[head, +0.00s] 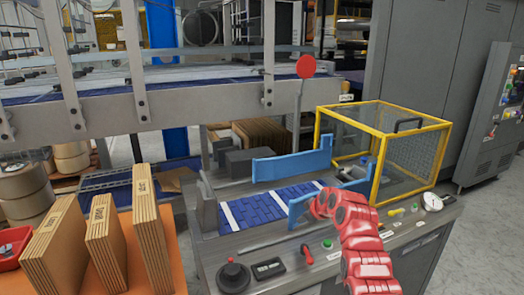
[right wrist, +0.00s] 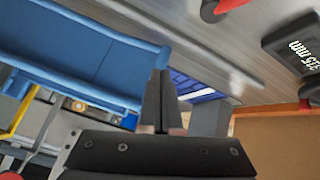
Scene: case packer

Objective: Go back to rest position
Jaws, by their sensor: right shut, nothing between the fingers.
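My right arm, red, reaches in from the bottom right of the head view, over the front panel of the machine. Its wrist end hides the right gripper there, beside the near blue guide rail (head: 298,207). In the right wrist view the dark fingers of my right gripper (right wrist: 158,100) are together, with nothing between them. A blue guide rail (right wrist: 80,55) lies just left of the fingers in that view; I cannot tell whether they touch it. My left gripper is not in view.
A yellow-framed guard (head: 383,115) stands right of the arm. A far blue rail (head: 290,163) lies behind the blue belt (head: 255,210). A red disc sign (head: 306,66) rises on a post. Flattened cartons (head: 150,230) stand on an orange surface at left. A red lever (head: 306,253) sits on the panel.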

